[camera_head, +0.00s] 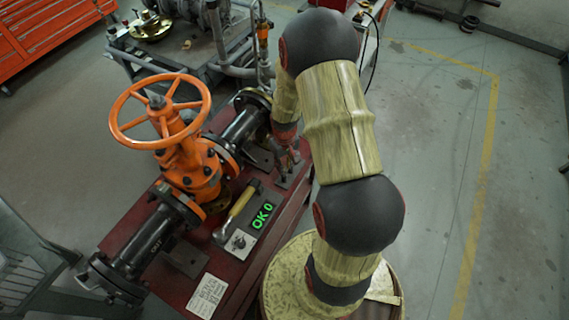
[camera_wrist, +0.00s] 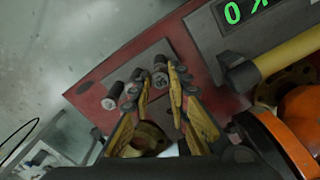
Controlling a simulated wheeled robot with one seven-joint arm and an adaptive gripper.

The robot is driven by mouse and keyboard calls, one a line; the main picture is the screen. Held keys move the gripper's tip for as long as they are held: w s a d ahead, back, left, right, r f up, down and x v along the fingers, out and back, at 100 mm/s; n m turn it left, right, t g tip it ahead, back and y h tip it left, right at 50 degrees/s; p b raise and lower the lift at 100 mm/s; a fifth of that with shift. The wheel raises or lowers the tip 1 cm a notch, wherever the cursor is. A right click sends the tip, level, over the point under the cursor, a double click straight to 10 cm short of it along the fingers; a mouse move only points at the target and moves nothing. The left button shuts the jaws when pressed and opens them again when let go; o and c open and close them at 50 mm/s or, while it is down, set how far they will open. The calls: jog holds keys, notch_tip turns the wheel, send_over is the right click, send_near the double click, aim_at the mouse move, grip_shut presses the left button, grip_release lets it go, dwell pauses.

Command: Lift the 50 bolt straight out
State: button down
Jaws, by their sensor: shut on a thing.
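My gripper (camera_wrist: 160,82) reaches down over a grey plate (camera_wrist: 182,47) in the wrist view. Its two yellow fingers are shut on a dark bolt (camera_wrist: 160,73) that stands between the fingertips. A second short bolt (camera_wrist: 103,106) stands on the plate to the left, and another dark upright piece is close beside the left fingertip. I cannot read any size mark, so I cannot tell which is the 50 bolt. In the head view my gripper (camera_head: 286,152) is low over the small plate at the bench's right edge, partly hidden by my arm.
An orange gate valve with a handwheel (camera_head: 160,110) and black flanged pipe (camera_head: 145,240) stands on the red bench (camera_head: 240,275). A yellow-handled tool (camera_head: 240,203) and a display reading "OK 0" (camera_head: 263,216) lie close by. Open floor (camera_head: 430,150) is to the right.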

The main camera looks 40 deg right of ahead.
jog(key=shift+r+p, duration=1.3)
jog(key=shift+r, duration=1)
jog(key=shift+w, duration=0.1)
